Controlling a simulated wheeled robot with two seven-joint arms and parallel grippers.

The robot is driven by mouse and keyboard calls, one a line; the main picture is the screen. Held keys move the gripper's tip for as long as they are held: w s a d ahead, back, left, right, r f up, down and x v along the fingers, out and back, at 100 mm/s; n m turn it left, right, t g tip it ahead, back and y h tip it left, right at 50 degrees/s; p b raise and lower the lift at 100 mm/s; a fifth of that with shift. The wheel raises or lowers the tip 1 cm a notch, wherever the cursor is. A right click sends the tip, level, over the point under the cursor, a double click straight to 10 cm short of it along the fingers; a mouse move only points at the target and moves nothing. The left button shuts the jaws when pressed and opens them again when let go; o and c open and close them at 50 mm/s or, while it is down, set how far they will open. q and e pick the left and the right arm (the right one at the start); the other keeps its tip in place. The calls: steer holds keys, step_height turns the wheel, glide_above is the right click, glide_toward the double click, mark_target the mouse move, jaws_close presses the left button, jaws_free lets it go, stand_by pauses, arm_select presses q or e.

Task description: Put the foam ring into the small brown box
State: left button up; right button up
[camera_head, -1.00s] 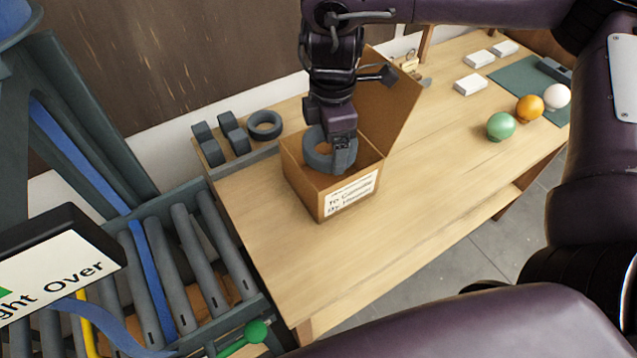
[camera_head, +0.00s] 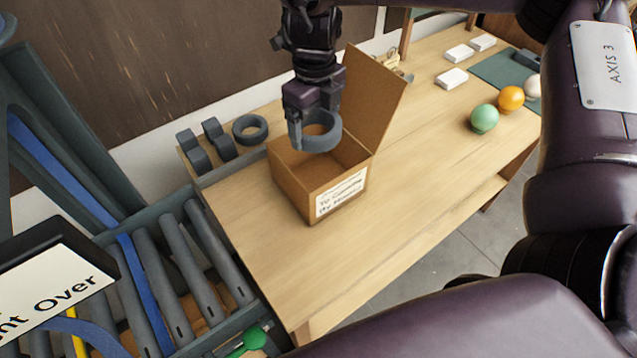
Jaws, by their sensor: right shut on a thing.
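The small brown box (camera_head: 290,187) stands open on the wooden table, with its lid flap (camera_head: 374,92) raised at the back right and a white label on its front. My right gripper (camera_head: 306,136) is shut on a dark grey foam ring (camera_head: 325,138). The ring appears over the back part of the box opening, near the raised flap. Its lower edge overlaps the opening in the picture, and I cannot tell its exact height or whether it touches the box. The gripper hides part of the ring. My left gripper is not in view.
Another dark ring (camera_head: 250,129) and several dark grey foam pieces (camera_head: 215,138) lie in a tray at the table's back left. Green (camera_head: 484,118) and orange (camera_head: 510,98) balls and white blocks (camera_head: 452,79) are at the right. Rollers (camera_head: 190,258) stand left. The table's middle is clear.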

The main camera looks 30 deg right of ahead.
steer(key=n, duration=0.4)
steer(key=shift+w+d, duration=0.25)
steer(key=shift+w, duration=0.1)
steer(key=n, duration=0.4)
steer(key=shift+w+d+r, duration=0.1)
steer(key=shift+w+d, duration=0.15)
steer(key=shift+w, duration=0.1)
steer(key=n, duration=0.7)
glide_above(319, 184)
step_height(319, 184, down, 15)
steer(key=shift+f+p, duration=0.2)
steer(key=shift+p, duration=0.1)
step_height(319, 184, down, 4)
steer(key=shift+f+p, duration=0.1)
steer(key=shift+p, duration=0.3)
steer(key=shift+f, duration=0.15)
